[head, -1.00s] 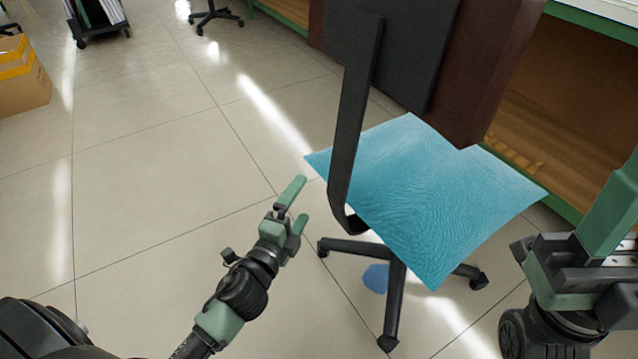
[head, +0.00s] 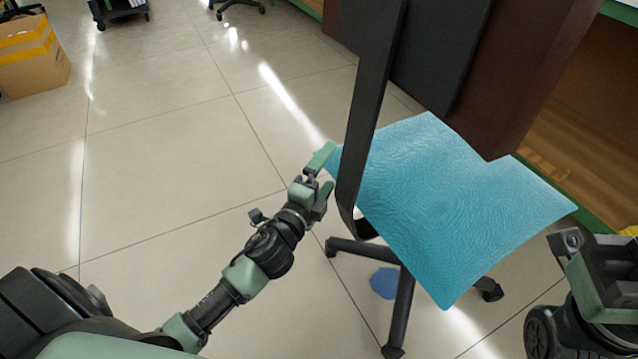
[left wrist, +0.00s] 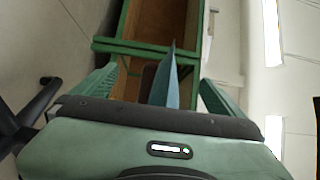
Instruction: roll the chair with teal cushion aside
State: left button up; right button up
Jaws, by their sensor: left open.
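The chair has a teal cushion (head: 455,200), a dark backrest (head: 440,55) on a curved black support bar (head: 368,110), and a black wheeled base (head: 403,310). My left gripper (head: 325,172) is open at the cushion's left corner, beside the support bar. In the left wrist view the cushion (left wrist: 170,82) shows edge-on between the spread fingers of my left gripper (left wrist: 155,95); contact cannot be told. Part of my right arm shows at the right edge, but its fingers cannot be made out.
A wooden desk or shelf with green edges (head: 590,110) stands close behind the chair on the right. A blue patch (head: 384,283) lies on the floor under the chair. A cardboard box (head: 35,65) sits far left. The tiled floor left of the chair is clear.

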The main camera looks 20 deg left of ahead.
aim_at(330, 166)
pick_arm(q)
jog(key=shift+w+b, duration=0.3)
jog(key=shift+w, duration=1.35)
